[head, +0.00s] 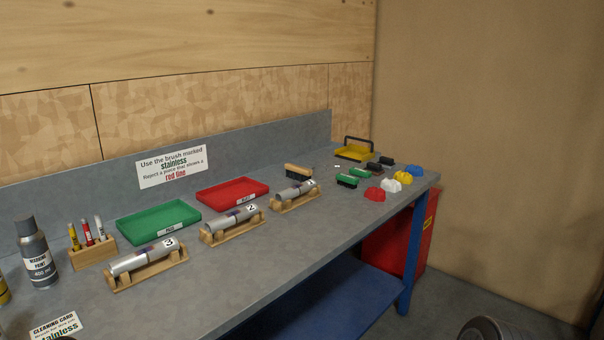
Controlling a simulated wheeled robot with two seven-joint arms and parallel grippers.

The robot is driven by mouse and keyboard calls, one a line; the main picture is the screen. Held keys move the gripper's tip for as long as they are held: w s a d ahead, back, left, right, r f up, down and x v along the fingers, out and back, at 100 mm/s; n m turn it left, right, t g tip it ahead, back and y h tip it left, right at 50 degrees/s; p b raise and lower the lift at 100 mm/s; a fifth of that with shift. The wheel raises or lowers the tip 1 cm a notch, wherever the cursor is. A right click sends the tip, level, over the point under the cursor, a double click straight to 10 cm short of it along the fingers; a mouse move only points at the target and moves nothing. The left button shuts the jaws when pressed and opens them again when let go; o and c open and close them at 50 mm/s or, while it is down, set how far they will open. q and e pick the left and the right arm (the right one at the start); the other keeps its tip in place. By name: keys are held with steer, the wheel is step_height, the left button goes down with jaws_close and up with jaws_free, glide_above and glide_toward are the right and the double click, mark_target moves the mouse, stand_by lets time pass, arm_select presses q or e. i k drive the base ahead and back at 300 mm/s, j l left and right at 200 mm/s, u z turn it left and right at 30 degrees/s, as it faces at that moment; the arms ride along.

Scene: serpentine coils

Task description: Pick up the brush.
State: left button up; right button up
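Several brush-like items lie at the far right part of the grey bench. A wooden-backed brush with dark bristles (298,172) lies behind the cylinder numbered 1. A green block with a dark underside (347,181) and another green one (359,173) lie to its right, with dark blocks (386,160) behind them. Any marking on these is too small to read. A sign (172,166) on the backboard reads "Use the brush marked stainless" and "Reject a piece that shows a red line". Neither of my grippers is in view.
Metal cylinders on wooden cradles (148,262) line the bench front. Behind them are a green tray (158,222) and a red tray (232,194). A spray can (37,256) and marker holder (93,254) stand left. Red, white and yellow lumps (391,185) lie near the right end.

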mark_target(364, 176)
steer(key=i+l+u, duration=0.15)
steer(key=l+u, duration=0.25)
steer(key=i+l+u, duration=0.1)
steer(key=l+u, duration=0.8)
steer(key=l, duration=1.3)
steer(key=l+u, duration=0.15)
steer(key=l, duration=1.3)
steer(key=k, duration=0.05)
